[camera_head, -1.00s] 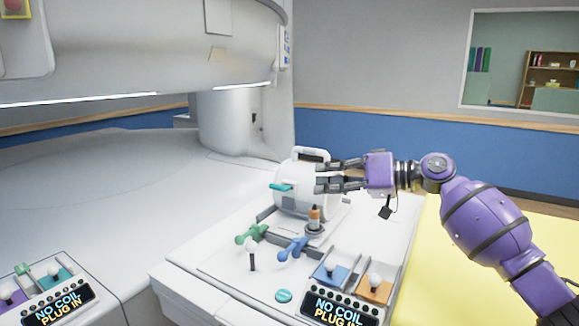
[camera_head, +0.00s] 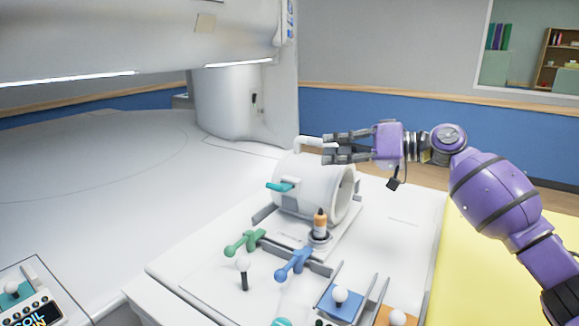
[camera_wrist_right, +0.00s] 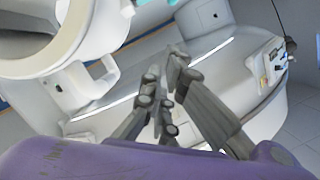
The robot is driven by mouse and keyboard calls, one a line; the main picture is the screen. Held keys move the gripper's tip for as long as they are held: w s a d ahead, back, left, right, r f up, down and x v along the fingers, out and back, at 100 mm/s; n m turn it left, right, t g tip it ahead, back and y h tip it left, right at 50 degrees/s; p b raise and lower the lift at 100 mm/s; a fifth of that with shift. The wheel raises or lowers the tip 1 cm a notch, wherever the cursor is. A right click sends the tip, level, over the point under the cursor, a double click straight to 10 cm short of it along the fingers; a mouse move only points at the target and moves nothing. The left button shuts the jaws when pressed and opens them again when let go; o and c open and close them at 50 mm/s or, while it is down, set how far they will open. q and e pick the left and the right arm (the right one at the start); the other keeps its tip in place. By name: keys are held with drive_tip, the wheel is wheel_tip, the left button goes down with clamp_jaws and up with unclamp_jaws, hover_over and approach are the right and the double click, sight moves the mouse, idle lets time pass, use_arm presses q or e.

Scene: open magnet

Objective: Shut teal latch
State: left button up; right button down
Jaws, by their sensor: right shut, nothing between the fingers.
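The teal latch (camera_head: 280,186) is a small lever sticking out to the left from the side of a white cylindrical coil (camera_head: 305,190). The coil lies on the white table, its round opening facing right. My right gripper (camera_head: 326,147) is shut and empty, at the coil's upper right by its white top handle (camera_head: 308,141). The latch is apart from the fingers, on the coil's other side. In the right wrist view, the fingertips (camera_wrist_right: 164,76) are close together with nothing between them. The latch cannot be made out there. My left gripper is not in view.
The large magnet (camera_head: 130,50) overhangs at the left. A yellow surface (camera_head: 475,250) lies at the right.

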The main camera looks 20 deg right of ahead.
drive_tip(key=p+x, duration=0.1)
drive_tip(key=x, duration=0.9)
drive_tip(key=shift+w+a+r, duration=0.1)
drive_tip(key=shift+w+a, duration=0.05)
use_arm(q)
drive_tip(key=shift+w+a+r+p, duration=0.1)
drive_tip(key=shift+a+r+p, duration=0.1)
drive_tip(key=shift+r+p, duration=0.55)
use_arm(e)
drive_tip(key=shift+s+a+f, duration=0.25)
drive_tip(key=shift+s+f, duration=0.05)
drive_tip(key=shift+f, duration=0.25)
drive_tip(key=shift+s+a+f, duration=0.3)
drive_tip(key=shift+f, duration=0.3)
drive_tip(key=shift+s+a+f, duration=0.25)
drive_tip(key=shift+s+f, duration=0.05)
drive_tip(key=shift+f, duration=0.25)
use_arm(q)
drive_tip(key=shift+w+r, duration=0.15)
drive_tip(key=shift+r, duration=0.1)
use_arm(e)
drive_tip(key=shift+a, duration=0.1)
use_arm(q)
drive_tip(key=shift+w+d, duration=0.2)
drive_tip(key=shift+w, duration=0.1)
use_arm(e)
drive_tip(key=shift+s+f+n, duration=0.1)
drive_tip(key=shift+s+n, duration=0.05)
drive_tip(key=shift+n, duration=0.25)
